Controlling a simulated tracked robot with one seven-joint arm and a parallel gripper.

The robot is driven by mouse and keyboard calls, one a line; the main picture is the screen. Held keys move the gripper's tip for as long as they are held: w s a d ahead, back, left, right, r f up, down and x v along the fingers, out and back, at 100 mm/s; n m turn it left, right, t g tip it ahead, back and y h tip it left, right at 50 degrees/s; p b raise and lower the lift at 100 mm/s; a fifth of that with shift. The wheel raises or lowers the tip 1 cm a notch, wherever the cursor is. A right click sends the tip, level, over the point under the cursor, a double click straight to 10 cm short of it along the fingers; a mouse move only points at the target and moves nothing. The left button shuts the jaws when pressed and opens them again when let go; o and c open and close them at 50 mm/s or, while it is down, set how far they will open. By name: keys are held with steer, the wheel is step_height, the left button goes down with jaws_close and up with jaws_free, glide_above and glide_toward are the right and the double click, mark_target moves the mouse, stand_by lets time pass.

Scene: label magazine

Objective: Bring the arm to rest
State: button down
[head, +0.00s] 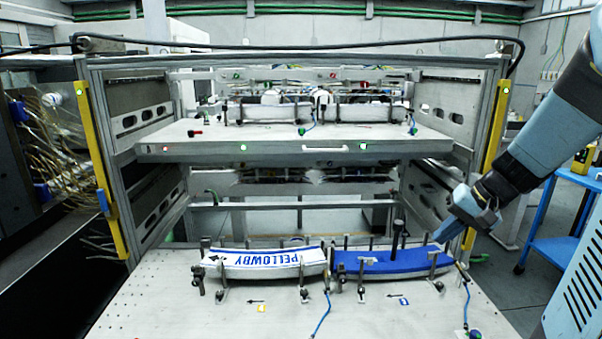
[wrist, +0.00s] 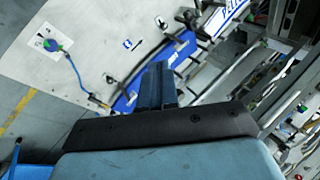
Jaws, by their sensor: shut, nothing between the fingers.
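My arm comes in from the right in the head view. My gripper (head: 450,229) is shut and empty, its tip pointing down and left, near the right end of the blue label stack. In the wrist view the gripper (wrist: 158,72) shows as closed blue fingers in the middle. The blue label stack (head: 385,262) lies between upright posts on the lower plate; it also shows in the wrist view (wrist: 150,75). Beside it on the left lies the white PELLOWBY label stack (head: 262,262), also held between posts. I cannot tell how far the fingertips are from the blue stack.
The lower plate (head: 170,300) extends from the metal rack. A second shelf (head: 300,148) sits above it. A yellow upright (head: 490,155) of the rack stands close to my arm. A blue cart (head: 560,250) is at the right. The plate's front is mostly clear.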

steer(key=s+a+r+n+t+h, duration=0.1)
steer(key=s+a+r+n+h, duration=0.1)
steer(key=s+a+r, duration=0.2)
steer(key=s+a+r+n+t+h, duration=0.1)
steer(key=s+a+r+n+h, duration=0.1)
steer(key=s+r, duration=0.3)
steer(key=s+a+h, duration=0.1)
steer(key=s, duration=0.3)
steer(key=shift+s+a, duration=0.3)
steer(key=shift+a, duration=0.1)
stand_by(0.4)
